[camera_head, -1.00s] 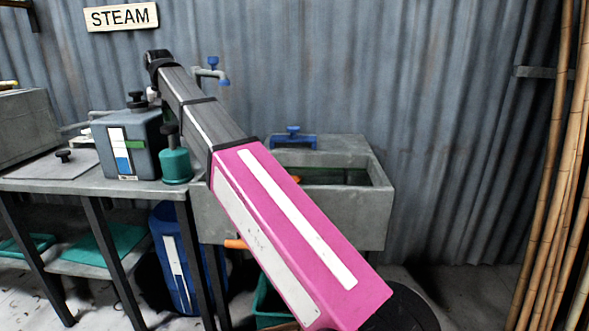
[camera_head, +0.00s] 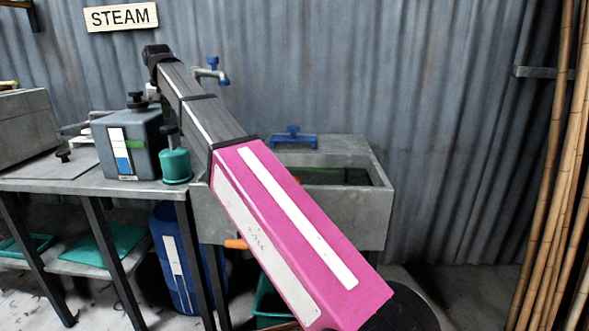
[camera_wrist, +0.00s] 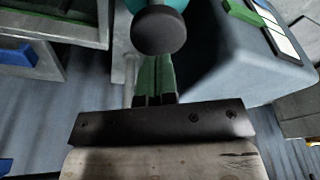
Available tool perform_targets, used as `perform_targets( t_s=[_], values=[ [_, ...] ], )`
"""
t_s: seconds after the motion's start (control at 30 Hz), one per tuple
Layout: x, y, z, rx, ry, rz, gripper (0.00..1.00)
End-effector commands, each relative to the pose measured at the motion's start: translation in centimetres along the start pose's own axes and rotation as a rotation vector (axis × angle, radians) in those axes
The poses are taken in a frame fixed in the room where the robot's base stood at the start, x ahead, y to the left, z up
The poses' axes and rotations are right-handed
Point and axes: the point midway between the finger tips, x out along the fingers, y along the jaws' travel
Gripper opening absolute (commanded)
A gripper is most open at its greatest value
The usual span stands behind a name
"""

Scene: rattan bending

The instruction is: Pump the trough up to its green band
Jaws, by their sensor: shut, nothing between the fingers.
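The grey tank (camera_head: 148,150) stands on the bench and has a white gauge (camera_head: 117,140) with blue in its lower part. A green band (camera_head: 134,144) sits beside the gauge, and the blue top looks a little below it. Beside the tank is a teal pump (camera_head: 175,167) with a dark knob (camera_head: 168,130). In the wrist view, my gripper (camera_wrist: 155,58) is shut and empty, with its fingertips close to the dark knob (camera_wrist: 158,32); I cannot tell whether they touch. The tank's side (camera_wrist: 225,60) is to the right there. In the head view my arm hides most of the gripper.
A stone sink (camera_head: 225,215) with a blue handle (camera_head: 293,137) stands right of the bench. A tap (camera_head: 213,72) is on the wall behind. A blue drum (camera_head: 172,260) is below the bench, and bamboo poles (camera_head: 555,170) lean at the right.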

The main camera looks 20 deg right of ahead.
Motion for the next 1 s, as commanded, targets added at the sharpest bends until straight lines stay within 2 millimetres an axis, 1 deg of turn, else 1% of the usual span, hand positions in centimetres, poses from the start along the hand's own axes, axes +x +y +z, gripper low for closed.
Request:
perform_targets(
  t_s=[0.2, 0.6, 1.0],
  values=[
    [-1.9, 0.0, -0.5, 0.000, 0.002, 0.000, 0.00],
    [-5.1, 0.0, -1.1, 0.000, 0.001, 0.000, 0.00],
    [-5.2, 0.0, -1.1, 0.000, 0.000, 0.000, 0.00]
  ],
)
